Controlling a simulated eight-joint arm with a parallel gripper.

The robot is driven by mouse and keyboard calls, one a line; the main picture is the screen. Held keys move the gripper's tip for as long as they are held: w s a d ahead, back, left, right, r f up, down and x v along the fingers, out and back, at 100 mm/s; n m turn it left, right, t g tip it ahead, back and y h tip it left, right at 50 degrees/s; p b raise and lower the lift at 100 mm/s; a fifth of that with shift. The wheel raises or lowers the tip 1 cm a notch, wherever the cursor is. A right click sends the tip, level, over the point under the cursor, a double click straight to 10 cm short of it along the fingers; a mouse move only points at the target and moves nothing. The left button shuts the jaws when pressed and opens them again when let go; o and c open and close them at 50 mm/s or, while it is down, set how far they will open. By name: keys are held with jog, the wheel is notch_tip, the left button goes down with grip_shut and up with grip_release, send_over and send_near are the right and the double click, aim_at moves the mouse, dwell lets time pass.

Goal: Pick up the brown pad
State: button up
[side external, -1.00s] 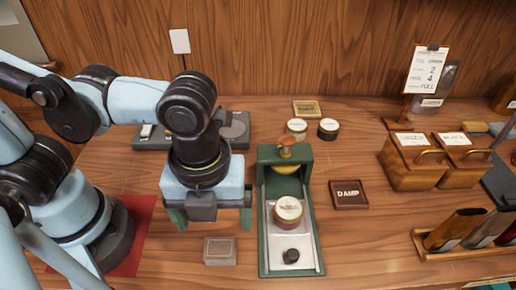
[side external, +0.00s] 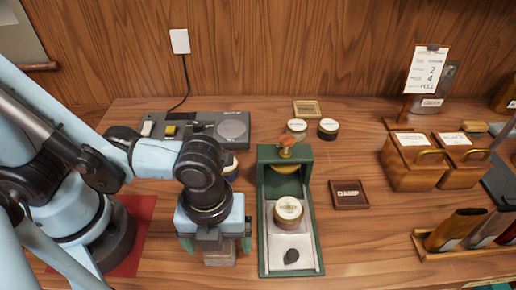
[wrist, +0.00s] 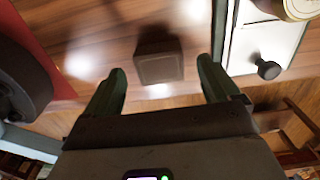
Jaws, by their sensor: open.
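A small brown square block (side external: 220,259), which may be the brown pad, sits on the table left of the green press. My gripper (side external: 217,247) is above it and partly hides it in the side external view. In the wrist view the block (wrist: 160,60) lies ahead, between the lines of the two green fingers, with no finger touching it. My gripper (wrist: 161,78) is open and empty. A flat dark brown square (side external: 349,203) with a pale label lies right of the press.
The green press (side external: 264,235) stands close on the right, holding a round labelled tin (side external: 288,210) and a small black knob (side external: 291,256). A grey device (side external: 205,120) is behind. Two lidded wooden boxes (side external: 408,172) stand to the right.

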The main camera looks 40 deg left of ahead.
jog(key=shift+f, duration=1.1)
jog(key=c, duration=1.1)
